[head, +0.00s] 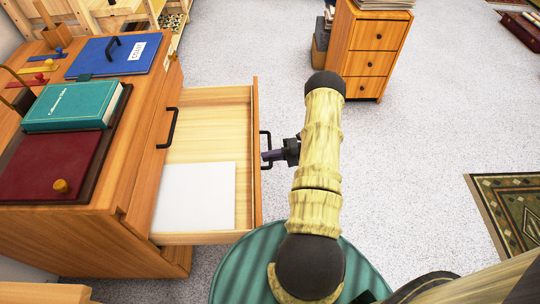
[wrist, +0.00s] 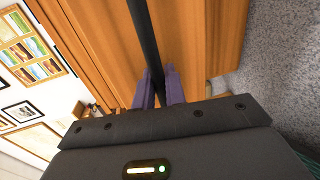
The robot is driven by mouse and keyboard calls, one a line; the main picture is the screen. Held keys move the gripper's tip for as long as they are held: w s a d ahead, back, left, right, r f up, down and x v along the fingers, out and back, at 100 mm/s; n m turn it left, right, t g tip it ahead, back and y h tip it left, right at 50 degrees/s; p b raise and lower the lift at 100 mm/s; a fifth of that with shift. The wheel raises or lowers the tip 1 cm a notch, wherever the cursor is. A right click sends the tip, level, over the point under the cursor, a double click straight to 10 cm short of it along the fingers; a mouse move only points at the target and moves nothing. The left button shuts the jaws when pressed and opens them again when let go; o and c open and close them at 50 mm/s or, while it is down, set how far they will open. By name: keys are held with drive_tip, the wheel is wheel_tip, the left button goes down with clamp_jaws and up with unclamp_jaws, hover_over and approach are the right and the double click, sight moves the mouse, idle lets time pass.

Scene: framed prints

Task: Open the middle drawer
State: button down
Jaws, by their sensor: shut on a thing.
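The wooden cabinet (head: 120,225) stands at the left in the head view. A drawer (head: 200,118) below its top drawer is pulled well out, and a white sheet or flat box (head: 195,196) lies inside. My gripper (head: 271,155) is at the drawer's front, shut on its black handle (head: 263,138). In the wrist view the dark handle bar (wrist: 145,40) runs between the two purple fingers of my gripper (wrist: 158,88). The top drawer, with its own black handle (head: 172,128), is shut. The cabinet's lower part is mostly hidden.
A teal book (head: 72,105), a dark red book (head: 50,165) and a blue binder (head: 114,56) lie on the cabinet top. A small wooden drawer unit (head: 370,50) stands at the back. Grey carpet lies clear between; a patterned rug (head: 510,205) is at right.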

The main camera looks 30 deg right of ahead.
drive_tip(key=shift+f, duration=0.1)
drive_tip(key=c, duration=1.8)
unclamp_jaws()
drive_tip(key=p+v, duration=0.2)
drive_tip(key=v, duration=1.5)
drive_tip(key=shift+s+d+p, duration=0.1)
drive_tip(key=shift+d+p, duration=0.1)
drive_tip(key=shift+p, duration=0.15)
